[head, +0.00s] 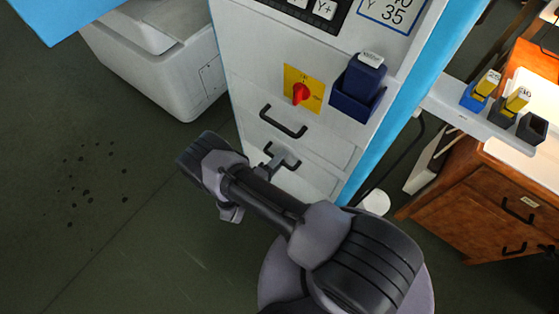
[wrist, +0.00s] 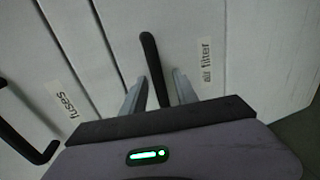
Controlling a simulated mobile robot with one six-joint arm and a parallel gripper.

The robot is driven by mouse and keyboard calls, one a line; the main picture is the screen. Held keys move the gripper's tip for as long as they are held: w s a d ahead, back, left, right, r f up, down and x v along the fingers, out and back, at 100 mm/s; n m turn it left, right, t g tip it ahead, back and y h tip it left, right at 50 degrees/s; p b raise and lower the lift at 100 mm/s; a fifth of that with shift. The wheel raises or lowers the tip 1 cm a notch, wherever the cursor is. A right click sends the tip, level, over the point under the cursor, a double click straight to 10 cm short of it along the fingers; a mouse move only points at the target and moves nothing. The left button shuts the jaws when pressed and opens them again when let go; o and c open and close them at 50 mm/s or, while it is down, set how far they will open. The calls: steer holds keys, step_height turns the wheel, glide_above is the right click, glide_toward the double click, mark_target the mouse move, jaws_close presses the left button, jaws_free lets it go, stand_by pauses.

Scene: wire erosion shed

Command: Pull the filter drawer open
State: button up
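The filter drawer (wrist: 200,30) has a pale front labelled "air filter" and a black bar handle (wrist: 153,60). It is the lower drawer of the white cabinet, and its front (head: 313,178) looks flush with the cabinet. My gripper (wrist: 160,76) is open, with one finger on each side of this handle and a gap visible beside it. In the head view my gripper (head: 283,158) is at the lower handle, which it and my arm partly cover.
The drawer above, labelled "fuses" (wrist: 66,103), has its own black handle (head: 283,122). A red knob (head: 301,94) and a blue holder (head: 358,88) are higher up. A wooden drawer unit (head: 490,205) stands at right. The floor at left is clear.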

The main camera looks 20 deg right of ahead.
jaws_close()
stand_by(1.4)
